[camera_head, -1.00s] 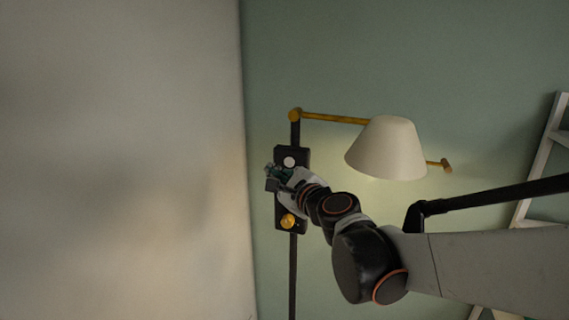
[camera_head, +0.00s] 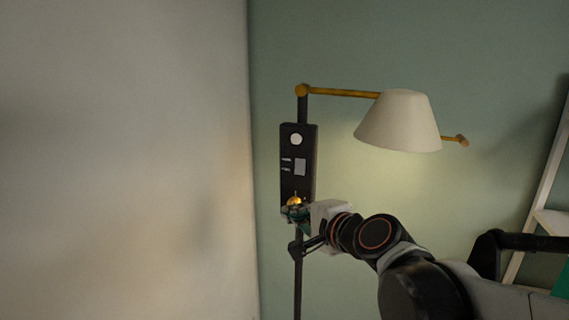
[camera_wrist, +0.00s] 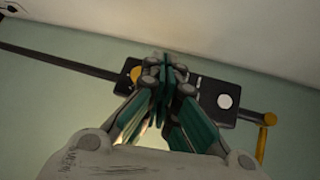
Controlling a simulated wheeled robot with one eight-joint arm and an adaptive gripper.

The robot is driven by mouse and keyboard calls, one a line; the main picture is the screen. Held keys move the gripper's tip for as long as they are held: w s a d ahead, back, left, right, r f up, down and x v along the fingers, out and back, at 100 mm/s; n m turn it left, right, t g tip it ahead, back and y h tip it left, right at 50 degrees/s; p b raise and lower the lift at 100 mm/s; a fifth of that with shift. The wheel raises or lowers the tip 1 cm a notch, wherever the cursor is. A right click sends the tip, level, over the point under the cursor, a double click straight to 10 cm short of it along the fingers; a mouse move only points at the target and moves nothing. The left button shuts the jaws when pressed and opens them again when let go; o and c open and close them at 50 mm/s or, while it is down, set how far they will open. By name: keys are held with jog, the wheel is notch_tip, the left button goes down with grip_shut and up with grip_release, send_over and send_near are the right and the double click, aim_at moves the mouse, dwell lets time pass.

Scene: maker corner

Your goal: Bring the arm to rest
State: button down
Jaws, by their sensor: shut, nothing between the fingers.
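My arm reaches in from the lower right in the head view. My gripper (camera_head: 294,214) is at the lower end of the lamp's black control panel (camera_head: 298,148), in front of or close to its round yellow knob (camera_head: 294,202). I cannot tell whether it touches the knob. In the wrist view my gripper (camera_wrist: 165,75) has its green-sided fingers together with nothing between them. The panel (camera_wrist: 205,92) lies behind the fingertips there, with the yellow knob (camera_wrist: 136,74) to their left and a white round button (camera_wrist: 224,101) to their right.
The floor lamp has a black pole (camera_head: 298,285), a brass arm (camera_head: 345,93) and a lit cream shade (camera_head: 400,122) above my arm. A pale wall (camera_head: 120,160) fills the left. A white shelf or ladder frame (camera_head: 540,190) stands at the right.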

jog(key=s+d+f+n+g+h+b, duration=0.2)
jog(key=s+d+f+n+b, duration=0.2)
jog(key=s+f+b, duration=0.3)
jog(key=s+d+f+n+g+h+b, duration=0.2)
jog(key=s+d+f+n+b, duration=0.2)
jog(key=f, duration=1.3)
jog(key=s+d+f+n+g+h+b, duration=0.2)
jog(key=s+d+f+n+b, duration=0.3)
jog(key=s+d+f+b, duration=0.4)
notch_tip(320, 180, down, 4)
jog(key=shift+s+d+h+b, duration=0.2)
jog(key=shift+s+h+b, duration=0.3)
jog(key=shift+b, duration=0.55)
jog(key=c, duration=2.3)
grip_release()
jog(key=shift+w, duration=0.15)
